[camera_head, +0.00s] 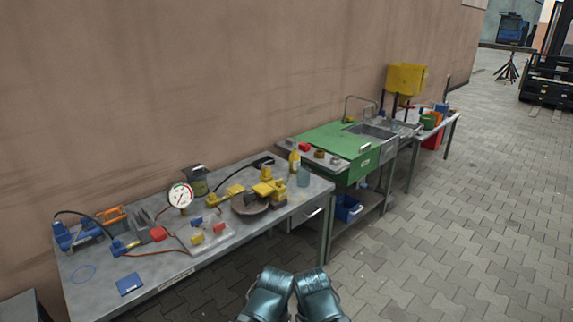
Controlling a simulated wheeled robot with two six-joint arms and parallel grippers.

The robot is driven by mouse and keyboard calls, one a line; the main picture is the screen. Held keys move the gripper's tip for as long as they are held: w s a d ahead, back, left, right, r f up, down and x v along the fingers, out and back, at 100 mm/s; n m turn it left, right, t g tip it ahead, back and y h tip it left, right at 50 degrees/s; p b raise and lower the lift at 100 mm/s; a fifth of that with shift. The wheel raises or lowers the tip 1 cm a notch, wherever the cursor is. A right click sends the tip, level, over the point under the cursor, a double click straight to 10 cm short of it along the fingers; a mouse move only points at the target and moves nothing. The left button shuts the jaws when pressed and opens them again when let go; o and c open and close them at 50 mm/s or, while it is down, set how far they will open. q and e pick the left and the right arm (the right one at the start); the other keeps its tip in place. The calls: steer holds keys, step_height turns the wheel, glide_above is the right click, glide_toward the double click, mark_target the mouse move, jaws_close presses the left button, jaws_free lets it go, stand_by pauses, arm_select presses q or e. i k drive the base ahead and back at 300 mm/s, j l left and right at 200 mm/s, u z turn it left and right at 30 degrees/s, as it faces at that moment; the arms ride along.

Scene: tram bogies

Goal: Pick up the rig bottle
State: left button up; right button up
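A dark olive canister (198,184) stands further left, behind the round white gauge (181,196). No readable label shows which of these is the rig bottle. Two teal parts of my arms show at the bottom centre, apart from the bench. No gripper fingers can be made out, and nothing is seen held.
Yellow fittings (268,188) with a dark round base, a blue vise-like tool (76,235), hoses and small blocks crowd the bench. To its right stand a green-topped bench (335,140) and a sink (372,132). A blue bin (347,208) sits below. The paved floor (450,240) is clear.

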mark_target(295, 158)
steer(key=i+l+u, duration=0.15)
steer(key=u, duration=1)
steer(key=i+l+u, duration=0.1)
steer(key=l+u, duration=0.3)
steer(key=l, duration=0.3)
steer(key=l+u, duration=0.35)
steer(key=l, duration=0.35)
steer(key=l+u, duration=0.4)
steer(key=l, duration=0.3)
steer(key=k+l, duration=0.1)
steer(key=l, duration=0.9)
steer(key=k+l+u, duration=0.1)
steer(key=l, duration=0.4)
steer(key=k+l, duration=0.15)
steer(key=l, duration=0.35)
steer(key=l+u, duration=0.1)
steer(key=l, duration=0.4)
steer(key=k+l, duration=0.2)
steer(key=l, duration=0.3)
steer(key=k+l, duration=0.1)
steer(key=l, duration=0.35)
